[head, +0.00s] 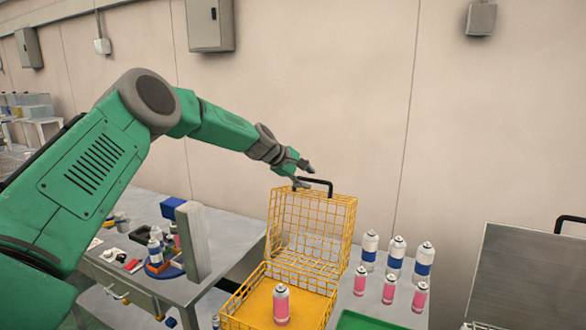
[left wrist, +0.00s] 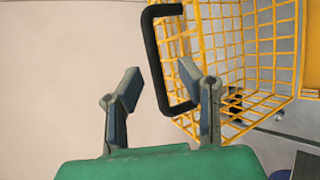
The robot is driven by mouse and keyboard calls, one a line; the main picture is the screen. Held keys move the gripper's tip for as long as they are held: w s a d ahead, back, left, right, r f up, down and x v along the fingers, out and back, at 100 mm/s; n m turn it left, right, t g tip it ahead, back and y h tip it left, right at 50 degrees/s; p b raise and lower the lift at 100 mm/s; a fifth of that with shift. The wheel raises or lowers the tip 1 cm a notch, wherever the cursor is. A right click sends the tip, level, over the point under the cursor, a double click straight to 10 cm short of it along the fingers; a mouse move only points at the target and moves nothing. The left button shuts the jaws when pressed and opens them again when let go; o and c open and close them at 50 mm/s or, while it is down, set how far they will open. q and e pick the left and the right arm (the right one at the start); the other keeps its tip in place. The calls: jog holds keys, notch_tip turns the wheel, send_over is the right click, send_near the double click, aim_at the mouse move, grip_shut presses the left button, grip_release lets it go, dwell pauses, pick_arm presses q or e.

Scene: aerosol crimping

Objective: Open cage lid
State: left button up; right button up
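The yellow wire cage (head: 240,312) stands on the table with its lid (head: 335,235) raised upright at the back. A black handle (head: 318,181) sits on the lid's top edge. My left gripper (head: 304,176) is at the handle's left end, above the lid. In the left wrist view its two fingers (left wrist: 166,98) are spread apart. The handle (left wrist: 153,60) shows between and beyond them, with its lower end near the right finger; I cannot tell whether they touch. The lid's mesh (left wrist: 225,45) is behind. My right gripper is not in view.
A pink can (head: 281,305) appears to stand inside the cage. Several blue-banded and pink cans (head: 396,255) stand right of it. A grey table (head: 215,230) with small parts and an upright post (head: 194,240) is at left. A metal panel (head: 525,275) is at far right.

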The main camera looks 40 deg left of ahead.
pick_arm(q)
jog(key=v, duration=0.9)
jog(key=shift+s+a+r, duration=0.15)
jog(key=shift+s+r, duration=0.05)
